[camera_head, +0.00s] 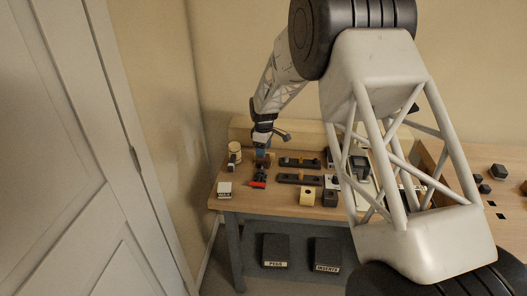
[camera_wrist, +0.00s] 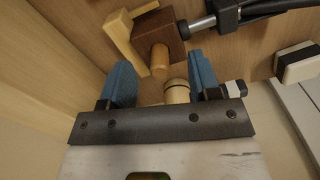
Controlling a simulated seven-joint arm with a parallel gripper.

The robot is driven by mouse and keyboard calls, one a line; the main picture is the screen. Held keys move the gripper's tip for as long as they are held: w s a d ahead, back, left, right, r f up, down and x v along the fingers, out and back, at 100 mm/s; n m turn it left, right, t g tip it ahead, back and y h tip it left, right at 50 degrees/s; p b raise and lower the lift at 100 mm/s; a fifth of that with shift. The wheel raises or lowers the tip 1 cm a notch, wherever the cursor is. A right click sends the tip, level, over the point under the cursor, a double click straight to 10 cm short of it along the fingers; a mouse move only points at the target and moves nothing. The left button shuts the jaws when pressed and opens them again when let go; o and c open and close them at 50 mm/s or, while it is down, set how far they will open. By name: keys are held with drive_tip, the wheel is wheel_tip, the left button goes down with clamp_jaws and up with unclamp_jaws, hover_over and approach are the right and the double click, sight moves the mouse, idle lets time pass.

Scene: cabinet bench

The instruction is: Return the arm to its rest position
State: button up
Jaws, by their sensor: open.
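My gripper (camera_head: 262,154) is over the back left part of the wooden bench (camera_head: 228,202) in the head view. In the wrist view my gripper (camera_wrist: 160,62) is open, its two blue fingers spread apart. A round pale wooden piece (camera_wrist: 177,92) shows in the gap between the fingers. I see nothing clamped, and cannot tell how far these pieces are from the fingers. My arm crosses the head view and hides part of the bench.
Walls rise behind and left of the bench. Black bins (camera_head: 276,247) sit below it.

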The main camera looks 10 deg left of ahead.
drive_tip(key=shift+r, duration=2.8)
drive_tip(key=shift+s+d+r, duration=0.1)
drive_tip(key=shift+d+r, duration=0.05)
drive_tip(key=shift+r, duration=0.1)
drive_tip(key=s+d+r+m+t, duration=0.1)
drive_tip(key=s+d+r+m, duration=0.3)
drive_tip(key=s+d+r, duration=0.7)
drive_tip(key=s+d+r+m, duration=0.4)
drive_tip(key=s+d+r, duration=0.4)
drive_tip(key=s, duration=0.4)
drive_tip(key=s+d+m, duration=0.2)
drive_tip(key=s+d, duration=0.1)
drive_tip(key=s, duration=0.7)
drive_tip(key=s+d+m+t, duration=0.1)
drive_tip(key=s+d+m, duration=0.2)
drive_tip(key=s, duration=0.8)
drive_tip(key=s+d+m, duration=0.2)
drive_tip(key=s+d, duration=0.2)
drive_tip(key=s, duration=0.6)
drive_tip(key=shift+s+d+m+t, duration=0.25)
drive_tip(key=shift+s+m+t, duration=0.05)
drive_tip(key=shift+s+m, duration=0.1)
